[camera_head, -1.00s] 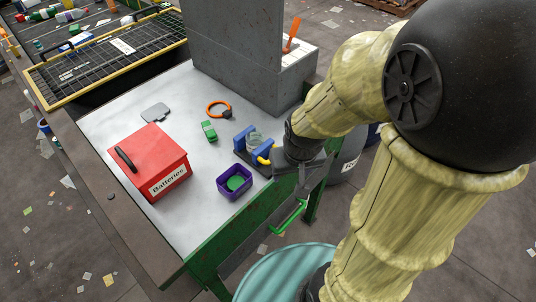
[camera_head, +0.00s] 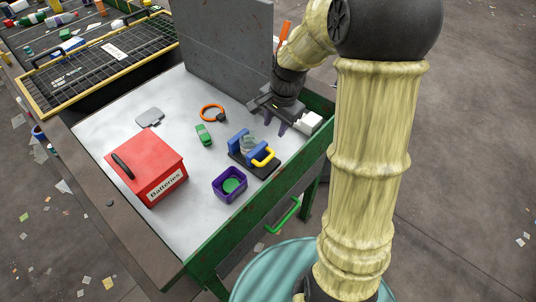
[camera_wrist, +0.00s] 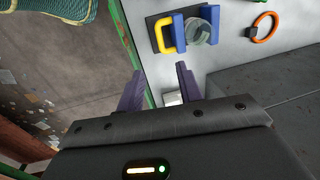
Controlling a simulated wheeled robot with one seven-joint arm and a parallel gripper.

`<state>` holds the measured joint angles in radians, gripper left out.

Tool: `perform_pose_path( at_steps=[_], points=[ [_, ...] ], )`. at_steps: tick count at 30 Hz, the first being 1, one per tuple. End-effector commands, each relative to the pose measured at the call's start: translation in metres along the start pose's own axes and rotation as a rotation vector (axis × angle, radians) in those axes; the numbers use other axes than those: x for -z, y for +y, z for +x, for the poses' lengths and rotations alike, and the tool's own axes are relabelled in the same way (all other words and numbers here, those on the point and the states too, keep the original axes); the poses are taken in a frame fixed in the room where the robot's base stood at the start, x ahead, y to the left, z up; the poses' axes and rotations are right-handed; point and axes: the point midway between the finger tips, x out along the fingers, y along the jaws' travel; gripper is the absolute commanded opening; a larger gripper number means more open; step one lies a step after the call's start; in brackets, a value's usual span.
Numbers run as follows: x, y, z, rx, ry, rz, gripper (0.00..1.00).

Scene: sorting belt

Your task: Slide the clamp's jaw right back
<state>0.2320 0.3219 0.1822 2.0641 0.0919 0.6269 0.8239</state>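The clamp (camera_head: 254,158) stands near the table's right edge. It has a dark base, two blue jaws and a yellow handle (camera_head: 263,158) on the near side. A greyish see-through round piece (camera_head: 248,145) sits between the jaws; it also shows in the wrist view (camera_wrist: 200,30), where I cannot tell whether both jaws touch it. My gripper (camera_head: 275,125) is behind and to the right of the clamp, apart from it.
A purple bin (camera_head: 230,183) with a green round inside stands before the clamp. A red Batteries box (camera_head: 147,165), a green item (camera_head: 204,134) and an orange ring (camera_head: 211,112) are further left. A grey upright panel (camera_head: 228,45) and a white block (camera_head: 309,123) are near my gripper.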

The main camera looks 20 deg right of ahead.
Motion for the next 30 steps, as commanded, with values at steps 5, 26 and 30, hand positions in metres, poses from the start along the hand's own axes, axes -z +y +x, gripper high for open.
perform_pose_path(
  at_steps=[5, 26, 30],
  points=[
    [-0.001, 0.000, 0.001, 0.000, 0.001, -0.004, 0.36],
    [0.001, 0.003, 0.086, -0.004, -0.002, -0.001, 0.36],
    [0.001, 0.002, 0.108, -0.004, -0.002, -0.002, 0.36]
  ],
)
